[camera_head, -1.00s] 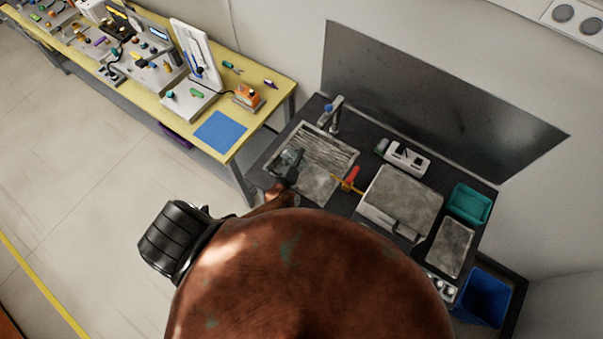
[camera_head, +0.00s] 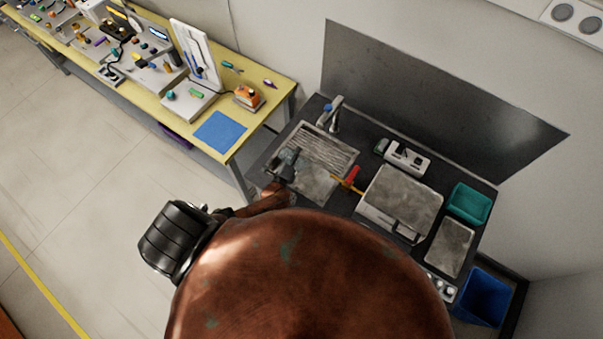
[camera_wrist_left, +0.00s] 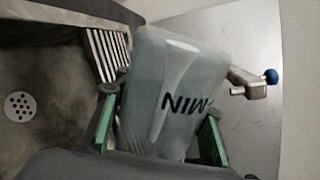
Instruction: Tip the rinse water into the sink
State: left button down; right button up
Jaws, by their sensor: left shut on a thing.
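My left gripper (camera_head: 285,163) is over the left side of the metal sink (camera_head: 312,187). In the left wrist view its green-edged fingers (camera_wrist_left: 158,135) are shut on a translucent pale container (camera_wrist_left: 172,85) with dark lettering that looks upside down. The container is tilted; whether water is in it I cannot tell. The sink's round drain (camera_wrist_left: 20,106) and metal slats (camera_wrist_left: 108,52) show beside it in that view. The head view barely shows the container behind the gripper. My right gripper is not in view.
A tap (camera_head: 331,113) with a blue part stands behind the sink; it also shows in the wrist view (camera_wrist_left: 252,82). A red-and-orange tool (camera_head: 349,179) lies at the sink's right, beside a grey lidded box (camera_head: 402,200). A teal bin (camera_head: 469,204) stands farther right.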

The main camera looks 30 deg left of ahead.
pick_arm(q)
jog(key=a+f+n+h+b, duration=0.3)
jog(key=n+b, duration=0.5)
jog(key=b, duration=1)
jog(key=a+r+n, duration=0.1)
jog(key=n, duration=0.3)
jog(key=a+r+n+t, duration=0.1)
jog(key=r+n, duration=0.1)
jog(key=n, duration=0.3)
jog(key=a+r+n, duration=0.1)
jog(key=n, duration=0.3)
jog(key=shift+s+a+r+t, duration=0.1)
jog(key=shift+s+r+t, duration=0.1)
jog(key=shift+r+t, duration=0.2)
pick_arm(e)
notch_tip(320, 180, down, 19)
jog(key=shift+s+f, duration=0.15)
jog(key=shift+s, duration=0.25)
